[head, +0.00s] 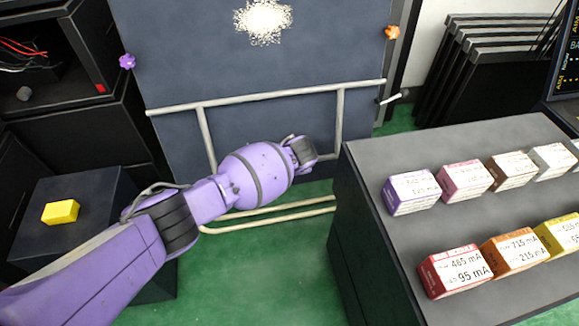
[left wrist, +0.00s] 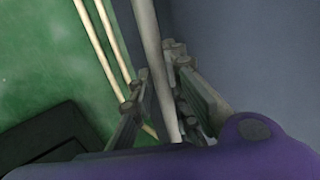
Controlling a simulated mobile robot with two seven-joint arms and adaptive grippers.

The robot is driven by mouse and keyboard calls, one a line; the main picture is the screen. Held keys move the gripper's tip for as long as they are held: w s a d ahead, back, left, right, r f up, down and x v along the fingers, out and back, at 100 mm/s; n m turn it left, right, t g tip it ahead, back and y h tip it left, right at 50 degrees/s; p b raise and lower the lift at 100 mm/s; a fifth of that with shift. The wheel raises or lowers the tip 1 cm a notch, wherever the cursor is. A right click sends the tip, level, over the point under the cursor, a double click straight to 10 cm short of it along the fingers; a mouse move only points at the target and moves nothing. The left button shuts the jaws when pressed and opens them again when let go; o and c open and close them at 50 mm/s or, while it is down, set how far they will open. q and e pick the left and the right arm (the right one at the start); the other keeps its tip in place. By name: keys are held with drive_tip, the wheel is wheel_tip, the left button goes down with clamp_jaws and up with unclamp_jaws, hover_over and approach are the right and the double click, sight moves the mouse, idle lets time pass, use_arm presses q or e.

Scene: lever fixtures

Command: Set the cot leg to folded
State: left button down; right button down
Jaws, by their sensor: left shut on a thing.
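The cot leg (head: 340,115) is a pale tube frame in front of a dark upright panel (head: 260,60). It has a crossbar (head: 265,97) and two tubes running down from it. My left gripper (left wrist: 160,70) is shut on a pale tube (left wrist: 148,35) of the cot leg, which runs between its fingers in the left wrist view. In the head view my left wrist and hand hide the fingers and part of the leg. My right gripper is in neither view.
A grey-topped counter (head: 440,220) with several labelled boxes stands close on the right. A yellow block (head: 60,212) lies on a dark stand at the left. Pale rails (head: 270,217) lie low over the green floor (head: 260,270).

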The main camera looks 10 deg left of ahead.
use_arm(q)
drive_tip(key=shift+s+f, duration=0.25)
drive_tip(key=shift+f, duration=0.2)
drive_tip(key=c, duration=1.7)
unclamp_jaws()
drive_tip(key=shift+w+d, duration=0.1)
drive_tip(key=shift+w+r, duration=0.1)
drive_tip(key=shift+r, duration=0.1)
drive_tip(key=shift+r, duration=0.1)
drive_tip(key=v, duration=1.1)
drive_tip(key=shift+s+r, duration=0.3)
drive_tip(key=shift+c, duration=0.5)
